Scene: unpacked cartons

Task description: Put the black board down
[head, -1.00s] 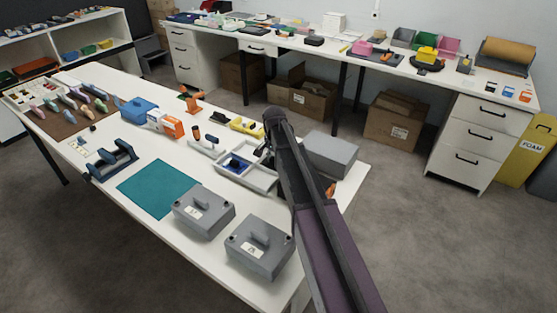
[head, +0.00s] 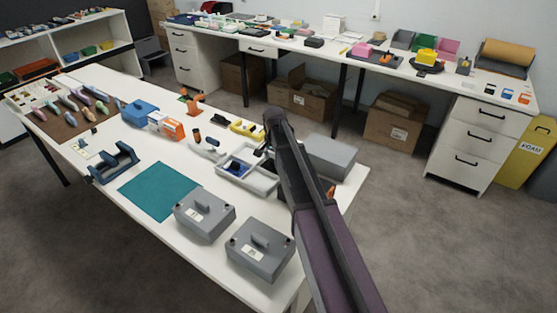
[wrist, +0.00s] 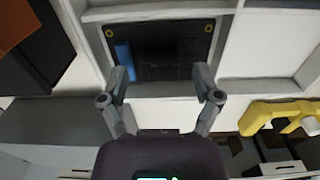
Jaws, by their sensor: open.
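The black board (wrist: 160,50) lies in a compartment of the light grey tray (wrist: 155,90). It has brass-coloured rings at its corners, a blue part on its left and a dark finned block in the middle. My gripper (wrist: 165,75) is open, with one fingertip at each side over the board's near edge, apart from each other. I cannot tell whether the fingertips touch the board. In the head view the tray (head: 262,186) stands on the white table, and my arm hides most of my gripper and part of the tray.
A grey box (head: 330,155) stands right of my arm. Two grey lidded cases (head: 260,250) and a teal mat (head: 158,190) lie nearer. A yellow tool (head: 245,127) lies behind the tray; it also shows in the wrist view (wrist: 262,115). The teal mat is bare.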

